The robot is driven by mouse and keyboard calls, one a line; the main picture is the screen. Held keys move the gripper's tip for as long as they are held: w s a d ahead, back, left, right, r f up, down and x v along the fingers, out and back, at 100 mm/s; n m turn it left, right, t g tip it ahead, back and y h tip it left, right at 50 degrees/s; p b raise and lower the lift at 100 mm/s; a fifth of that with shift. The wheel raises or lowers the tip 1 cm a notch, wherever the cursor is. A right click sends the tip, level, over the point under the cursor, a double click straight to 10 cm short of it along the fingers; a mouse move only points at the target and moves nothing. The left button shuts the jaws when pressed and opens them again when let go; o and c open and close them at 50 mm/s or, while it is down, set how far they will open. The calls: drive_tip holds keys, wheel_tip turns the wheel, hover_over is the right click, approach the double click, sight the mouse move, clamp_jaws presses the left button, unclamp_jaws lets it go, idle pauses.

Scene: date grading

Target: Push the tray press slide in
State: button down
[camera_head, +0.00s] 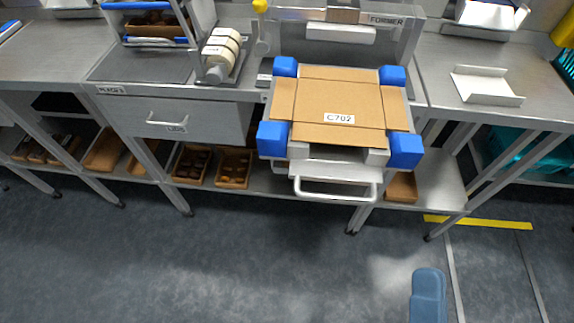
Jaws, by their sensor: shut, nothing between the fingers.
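The tray press (408,38), labelled FORMER, stands on the steel bench at the top centre. Its slide (330,170) sticks out past the bench's front edge toward me. A pale bar handle (336,196) crosses the slide's front. A flat brown cardboard blank (310,95), marked C702, lies over the slide between blue corner blocks (405,150). My gripper is not in view. A blue rounded part at the bottom right, which looks like part of my arm, is well below and right of the handle.
A closed drawer (190,122) and a roll dispenser (218,55) are left of the press. A folded white tray piece (486,85) lies on the right bench. The floor (240,265) in front is clear.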

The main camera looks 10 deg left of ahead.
drive_tip(key=w+a+f+m+g+b, duration=0.1)
drive_tip(key=a+f+m, duration=0.15)
drive_tip(key=a, duration=0.45)
drive_tip(key=w+a+f+m+g, duration=0.1)
drive_tip(key=a+f+m+g, duration=0.1)
drive_tip(key=a+m, duration=0.35)
drive_tip(key=w+a+f+m+g+b, duration=0.1)
drive_tip(key=w+a+f, duration=0.1)
drive_tip(key=a, duration=0.6)
approach(273, 108)
drive_tip(key=f, duration=0.1)
drive_tip(key=s+f, duration=0.1)
drive_tip(key=shift+a+f+p, duration=0.3)
drive_tip(key=shift+a, duration=0.05)
drive_tip(key=w+p, duration=0.4)
drive_tip(key=w, duration=0.9)
drive_tip(key=shift+r+p, duration=0.1)
drive_tip(key=shift+p, duration=0.25)
drive_tip(key=shift+w, duration=0.25)
